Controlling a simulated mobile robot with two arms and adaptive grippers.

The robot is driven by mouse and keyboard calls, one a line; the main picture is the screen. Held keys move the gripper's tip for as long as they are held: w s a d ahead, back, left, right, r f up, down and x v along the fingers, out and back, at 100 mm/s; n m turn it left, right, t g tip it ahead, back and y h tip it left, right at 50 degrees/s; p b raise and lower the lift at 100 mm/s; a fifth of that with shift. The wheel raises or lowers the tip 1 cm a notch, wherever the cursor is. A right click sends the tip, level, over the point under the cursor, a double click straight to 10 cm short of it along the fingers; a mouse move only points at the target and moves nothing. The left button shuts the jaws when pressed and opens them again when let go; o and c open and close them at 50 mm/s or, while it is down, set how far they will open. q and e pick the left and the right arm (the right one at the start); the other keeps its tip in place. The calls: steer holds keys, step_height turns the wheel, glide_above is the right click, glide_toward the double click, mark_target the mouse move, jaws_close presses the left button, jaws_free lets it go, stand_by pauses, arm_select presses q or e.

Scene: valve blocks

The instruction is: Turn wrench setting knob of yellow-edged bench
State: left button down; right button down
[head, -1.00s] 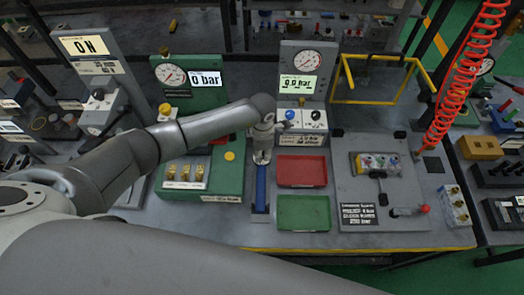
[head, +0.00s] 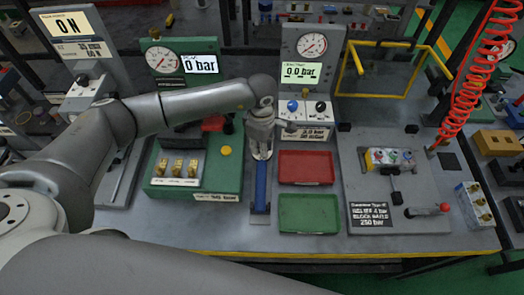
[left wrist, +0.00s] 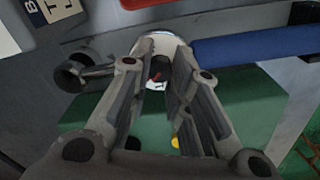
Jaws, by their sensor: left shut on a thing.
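A wrench with a blue handle (head: 260,188) lies on the yellow-edged bench (head: 330,242), left of the red and green trays. My left gripper (head: 262,150) is over its far, pale head end and covers most of it in the head view. In the left wrist view the fingers (left wrist: 160,70) are on either side of the round pale wrench head (left wrist: 157,45), which has a small dark and red part in its middle. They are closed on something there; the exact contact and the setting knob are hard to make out. The blue handle (left wrist: 245,42) runs off right. My right gripper is out of view.
The red tray (head: 306,167) and green tray (head: 304,213) lie right of the wrench. A green gauge block (head: 195,175) stands close on the left. Behind is a grey gauge post (head: 312,45) with blue and black knobs; a yellow frame (head: 384,92) stands further right.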

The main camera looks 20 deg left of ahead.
arm_select(q)
steer(key=shift+w+m+b, duration=0.1)
steer(key=shift+m+b, duration=0.5)
steer(key=shift+b, duration=0.1)
steer(key=c, duration=1.6)
jaws_free()
